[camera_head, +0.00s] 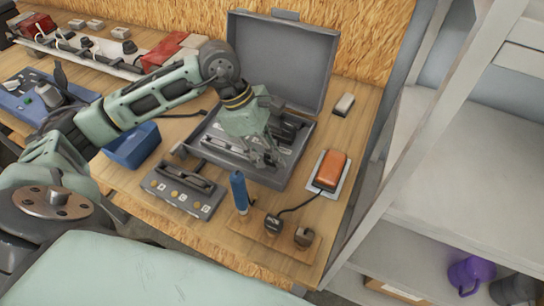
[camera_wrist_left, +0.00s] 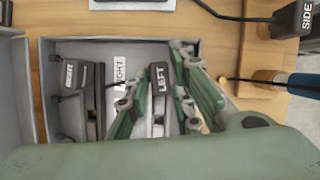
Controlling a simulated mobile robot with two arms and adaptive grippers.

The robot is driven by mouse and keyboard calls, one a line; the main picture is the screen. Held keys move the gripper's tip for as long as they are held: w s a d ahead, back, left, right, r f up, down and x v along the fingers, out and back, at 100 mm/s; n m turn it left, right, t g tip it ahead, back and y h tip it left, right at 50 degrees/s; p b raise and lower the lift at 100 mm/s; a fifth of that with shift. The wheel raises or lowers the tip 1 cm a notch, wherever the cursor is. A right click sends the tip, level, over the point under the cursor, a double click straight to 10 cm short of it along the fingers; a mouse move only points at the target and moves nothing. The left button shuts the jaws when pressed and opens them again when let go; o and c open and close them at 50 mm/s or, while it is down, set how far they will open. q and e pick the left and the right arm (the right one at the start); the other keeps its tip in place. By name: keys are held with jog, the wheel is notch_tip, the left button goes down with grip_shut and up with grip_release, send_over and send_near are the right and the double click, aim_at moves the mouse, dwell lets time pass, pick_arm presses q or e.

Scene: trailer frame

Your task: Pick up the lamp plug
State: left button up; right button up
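An orange lamp (camera_head: 330,170) lies on a white plate at the right of the bench. A black cable runs from it to a dark plug (camera_head: 272,224) on a small wooden board. In the left wrist view a black block marked SIDE (camera_wrist_left: 306,18), with a cable, appears to be this plug. My left gripper (camera_head: 268,156) is over the open grey case, apart from the plug. In the left wrist view its fingers (camera_wrist_left: 158,70) are spread, with a black part marked LEFT (camera_wrist_left: 158,92) between them. Contact with that part cannot be told. My right gripper is out of view.
The grey case (camera_head: 278,62) has its lid raised at the back. A switch box (camera_head: 183,189) and a blue bin (camera_head: 132,147) are at left. Grey shelving (camera_head: 470,160) stands right of the bench.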

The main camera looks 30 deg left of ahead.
pick_arm(q)
jog(key=shift+c, duration=1.4)
jog(key=shift+r, duration=0.1)
jog(key=shift+r, duration=0.25)
notch_tip(320, 180, up, 4)
jog(key=shift+d+f+b, duration=0.1)
jog(key=shift+f+b, duration=0.15)
jog(key=shift+b, duration=0.55)
jog(key=s+d+r+b, duration=0.2)
jog(key=d+r, duration=0.4)
jog(key=d, duration=0.5)
jog(key=shift+s+r, duration=0.4)
jog(key=shift+s, duration=0.3)
jog(key=shift+a, duration=0.1)
